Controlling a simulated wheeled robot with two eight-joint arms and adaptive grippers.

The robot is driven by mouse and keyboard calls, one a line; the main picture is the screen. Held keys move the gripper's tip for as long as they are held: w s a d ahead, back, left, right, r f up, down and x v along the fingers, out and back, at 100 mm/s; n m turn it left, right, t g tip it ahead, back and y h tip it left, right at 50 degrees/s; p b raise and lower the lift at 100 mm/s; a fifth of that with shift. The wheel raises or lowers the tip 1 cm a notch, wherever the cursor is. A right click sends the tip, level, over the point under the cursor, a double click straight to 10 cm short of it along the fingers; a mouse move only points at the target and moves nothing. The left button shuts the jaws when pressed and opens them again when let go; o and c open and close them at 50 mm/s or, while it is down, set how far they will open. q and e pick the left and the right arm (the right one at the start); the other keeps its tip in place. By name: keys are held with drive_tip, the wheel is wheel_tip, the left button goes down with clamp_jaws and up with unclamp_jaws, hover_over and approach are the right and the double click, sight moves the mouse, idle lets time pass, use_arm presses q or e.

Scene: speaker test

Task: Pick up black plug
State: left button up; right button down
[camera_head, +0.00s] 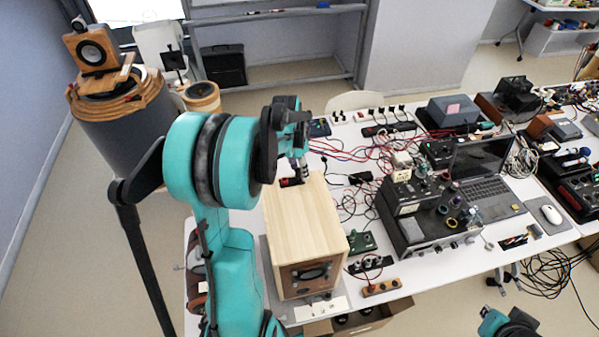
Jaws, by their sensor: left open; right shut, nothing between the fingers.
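A small black and red item (291,182), which may be the black plug, lies on the far end of the wooden speaker box (305,225). It is too small to tell its exact shape. My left gripper (299,169) is open and points down over that end of the box, close beside the item. I cannot tell whether it touches. My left arm hides the box's left side from view in part. My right gripper (512,325) shows only partly at the bottom right edge, shut and empty, away from the table's things.
A white table (420,283) carries tangled red and black wires, an amplifier-like black device (425,215), a laptop (485,190) and a white mouse (551,214). A green circuit board (361,242) sits right of the box. A large grey drum (125,130) stands at left.

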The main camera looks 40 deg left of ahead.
use_arm(q)
drive_tip(key=shift+w+f, duration=0.1)
drive_tip(key=shift+f, duration=0.5)
drive_tip(key=shift+s, duration=0.2)
clamp_jaws()
wheel_tip(320, 180, up, 5)
drive_tip(key=shift+w+d+f, duration=0.1)
drive_tip(key=shift+d+f, duration=0.05)
drive_tip(key=shift+f, duration=0.05)
drive_tip(key=w+d+r, duration=0.3)
drive_tip(key=d+r, duration=0.3)
drive_tip(key=d, duration=0.4)
drive_tip(key=shift+w+d+r, duration=0.3)
drive_tip(key=shift+w+d, duration=0.05)
drive_tip(key=shift+d, duration=0.05)
